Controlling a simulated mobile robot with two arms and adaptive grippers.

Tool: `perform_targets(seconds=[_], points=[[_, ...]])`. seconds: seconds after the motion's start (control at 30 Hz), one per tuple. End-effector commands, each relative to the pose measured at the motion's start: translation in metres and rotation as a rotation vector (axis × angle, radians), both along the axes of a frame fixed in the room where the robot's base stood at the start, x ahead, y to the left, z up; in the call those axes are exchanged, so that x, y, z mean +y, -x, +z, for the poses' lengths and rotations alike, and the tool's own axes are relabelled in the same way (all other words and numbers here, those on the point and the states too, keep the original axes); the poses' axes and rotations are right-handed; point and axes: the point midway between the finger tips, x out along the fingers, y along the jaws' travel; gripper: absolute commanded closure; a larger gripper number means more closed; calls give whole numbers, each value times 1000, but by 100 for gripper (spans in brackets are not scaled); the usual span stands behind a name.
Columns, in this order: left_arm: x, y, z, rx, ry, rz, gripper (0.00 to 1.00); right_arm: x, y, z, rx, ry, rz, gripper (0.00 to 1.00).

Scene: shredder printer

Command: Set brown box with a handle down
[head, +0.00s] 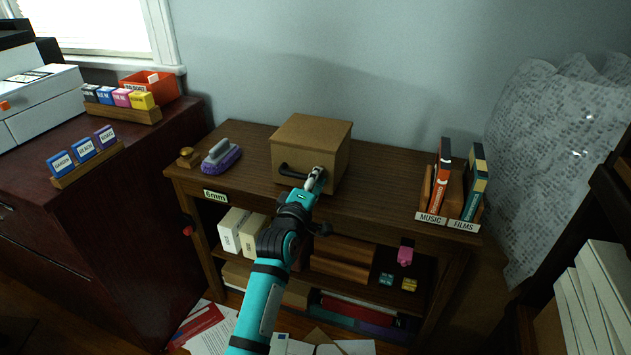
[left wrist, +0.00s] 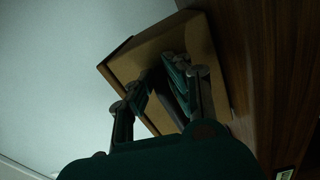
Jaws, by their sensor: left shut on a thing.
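The brown box with a handle (head: 310,146) is at the middle of the dark wooden shelf's top (head: 385,185) in the head view, upright. It appears to rest on that top, though a small gap underneath cannot be ruled out. Its dark handle (head: 291,171) is on the front face. My left gripper (head: 316,178) is at the box's front, shut on the handle. In the left wrist view the box (left wrist: 150,60) fills the middle, with the gripper (left wrist: 160,90) at its front face. My right gripper is not in view.
A purple-based brush (head: 221,157) and a small wooden stamp (head: 187,157) stand left of the box. Book holders (head: 450,210) with MUSIC and FILMS labels stand at the right end. The shelf top between them and the box is clear.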

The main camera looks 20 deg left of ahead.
Motion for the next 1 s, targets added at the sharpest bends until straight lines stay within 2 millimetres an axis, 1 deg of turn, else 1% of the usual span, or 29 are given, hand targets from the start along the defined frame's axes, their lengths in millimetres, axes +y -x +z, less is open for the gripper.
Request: perform_targets(seconds=[0.1,0.13,0.2,0.3,0.57,0.67,0.7,0.77,0.8,1.0], points=[[0,0,0,1,-1,-1,100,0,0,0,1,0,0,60],[-1,0,-2,5,0,-1,82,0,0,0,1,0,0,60],[-1,0,-2,5,0,-1,73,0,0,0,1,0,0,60],[-1,0,-2,6,0,-2,62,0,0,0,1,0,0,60],[-1,1,-4,11,1,-2,62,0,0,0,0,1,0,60],[-1,7,-5,12,1,-2,62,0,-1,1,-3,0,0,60],[0,11,-5,13,2,-2,62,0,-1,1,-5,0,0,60],[0,21,-5,14,2,-2,62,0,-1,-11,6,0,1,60],[0,28,-5,13,2,-2,62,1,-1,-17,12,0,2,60],[1,72,-5,11,2,-2,62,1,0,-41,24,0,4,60]])
